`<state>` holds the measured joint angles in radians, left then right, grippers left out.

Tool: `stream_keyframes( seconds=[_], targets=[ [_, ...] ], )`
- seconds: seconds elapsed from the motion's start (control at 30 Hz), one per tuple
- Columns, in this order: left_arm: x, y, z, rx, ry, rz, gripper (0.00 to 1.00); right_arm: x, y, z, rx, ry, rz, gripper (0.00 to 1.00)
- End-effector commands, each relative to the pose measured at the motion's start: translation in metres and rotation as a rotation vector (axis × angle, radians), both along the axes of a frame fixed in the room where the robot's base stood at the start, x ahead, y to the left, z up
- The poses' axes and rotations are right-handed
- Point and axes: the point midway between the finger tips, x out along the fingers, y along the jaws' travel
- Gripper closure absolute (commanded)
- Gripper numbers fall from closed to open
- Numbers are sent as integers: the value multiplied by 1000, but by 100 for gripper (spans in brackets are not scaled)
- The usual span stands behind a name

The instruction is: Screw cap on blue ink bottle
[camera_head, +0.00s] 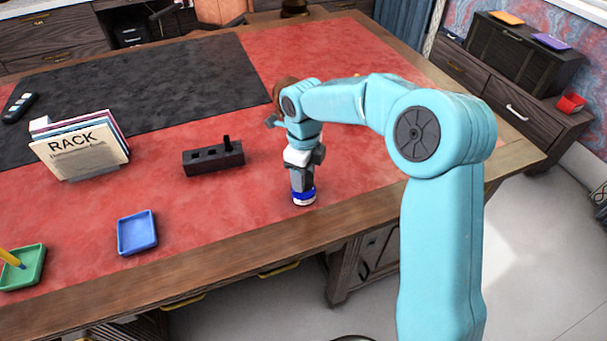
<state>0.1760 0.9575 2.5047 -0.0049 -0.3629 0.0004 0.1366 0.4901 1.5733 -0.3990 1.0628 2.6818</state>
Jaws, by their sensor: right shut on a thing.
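The blue ink bottle (303,199) stands on the red leather near the desk's front edge. It shows a blue band and a pale lower part. My right gripper (302,184) points straight down over it, its fingers at the bottle's top. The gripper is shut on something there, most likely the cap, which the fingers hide. I cannot tell how the cap sits on the bottle's neck. My left gripper is not in view.
A dark block with holes (213,158) lies left of the bottle. A blue tray (137,232), a green tray (22,268) with a yellow stick, and a paper rack (80,147) stand further left. The wooden front edge (270,237) is close to the bottle.

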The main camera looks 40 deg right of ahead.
Motion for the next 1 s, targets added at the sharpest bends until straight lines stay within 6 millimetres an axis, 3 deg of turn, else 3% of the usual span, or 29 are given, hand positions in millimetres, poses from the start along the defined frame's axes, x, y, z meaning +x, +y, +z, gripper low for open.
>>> stream_keyframes(
  seconds=[0.2, 0.47, 0.5, 0.57, 0.6, 0.87, 1.0],
  targets=[
    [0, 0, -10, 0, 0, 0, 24, -1, 0, -2, 0, 2, -187, 78],
    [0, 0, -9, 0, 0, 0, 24, -1, 0, -1, 0, 4, -208, 78],
    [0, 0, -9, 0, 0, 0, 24, -1, 0, -1, 0, 4, -207, 43],
    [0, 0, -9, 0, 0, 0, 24, -1, 0, -1, 1, 4, -207, 24],
    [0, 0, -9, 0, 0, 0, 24, -1, 0, -1, 1, 4, -207, 20],
    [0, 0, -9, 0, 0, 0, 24, 0, 0, 0, 1, 1, -206, 20],
    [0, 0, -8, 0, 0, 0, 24, 0, 0, 13, 0, -1, -206, 20]
  ],
)
